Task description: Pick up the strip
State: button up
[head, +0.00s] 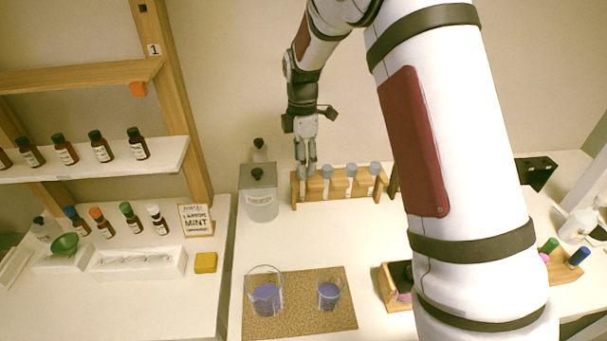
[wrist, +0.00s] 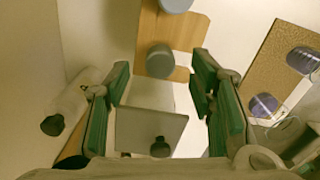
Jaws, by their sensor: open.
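I cannot make out a paper strip for sure in either view. My gripper (head: 306,162) hangs at the left end of the wooden rack (head: 298,190), which holds several grey-capped tubes (head: 351,171). In the wrist view my gripper (wrist: 161,78) is open, its two green-lined fingers apart. Between and beyond them show the rack's end (wrist: 186,34) and a grey cap (wrist: 160,60). A lidded clear box (head: 261,200) with a black knob stands just left of the rack; it also shows between the fingers in the wrist view (wrist: 145,125). Nothing is visibly held.
A white bottle (wrist: 70,104) with a dark cap stands behind the box. A cork mat (head: 300,313) with two beakers of purple liquid lies in front. Shelves of brown bottles (head: 102,148), a white tray (head: 137,264) and a yellow block (head: 205,263) are at left. My arm hides part of the right.

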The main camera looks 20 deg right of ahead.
jog(key=shift+f, duration=0.95)
jog(key=c, duration=1)
jog(key=shift+c, duration=0.2)
jog(key=shift+r, duration=0.1)
notch_tip(320, 180, up, 18)
jog(key=b, duration=0.3)
